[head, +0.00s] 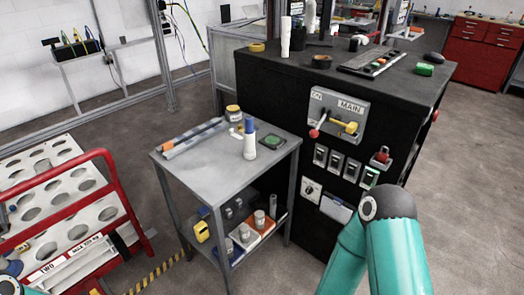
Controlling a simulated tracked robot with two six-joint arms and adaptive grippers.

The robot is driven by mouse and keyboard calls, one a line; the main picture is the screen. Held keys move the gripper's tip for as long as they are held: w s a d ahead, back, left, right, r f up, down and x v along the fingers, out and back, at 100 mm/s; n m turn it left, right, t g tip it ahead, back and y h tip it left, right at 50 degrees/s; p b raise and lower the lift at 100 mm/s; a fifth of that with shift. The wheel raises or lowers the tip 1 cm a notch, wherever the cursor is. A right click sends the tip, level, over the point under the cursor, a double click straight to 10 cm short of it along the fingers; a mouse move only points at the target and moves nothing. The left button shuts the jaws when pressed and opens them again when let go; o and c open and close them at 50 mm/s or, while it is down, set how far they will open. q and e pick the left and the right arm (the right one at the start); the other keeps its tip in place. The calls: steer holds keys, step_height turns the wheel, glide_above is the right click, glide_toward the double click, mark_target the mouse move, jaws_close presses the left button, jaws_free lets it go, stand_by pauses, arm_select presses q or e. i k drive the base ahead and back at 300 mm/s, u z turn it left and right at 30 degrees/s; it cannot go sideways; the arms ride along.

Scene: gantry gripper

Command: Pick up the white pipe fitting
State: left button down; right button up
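A small white piece that looks like a pipe fitting (236,132) lies on the grey top of the small metal trolley (205,160). A teal arm of mine rises at the bottom right, in front of the black cabinet, well apart from the fitting. Neither of my grippers can be made out.
A green-topped dark device (271,142) and a long blue-and-orange tool (190,136) also lie on the trolley top. The black cabinet (270,105) with switches stands directly behind and right. A red-railed cart (112,180) stands left. Floor is free at far right.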

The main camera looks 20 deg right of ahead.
mark_target(250, 152)
steer(key=u, duration=0.15)
steer(key=i, duration=0.9)
steer(key=z, duration=0.1)
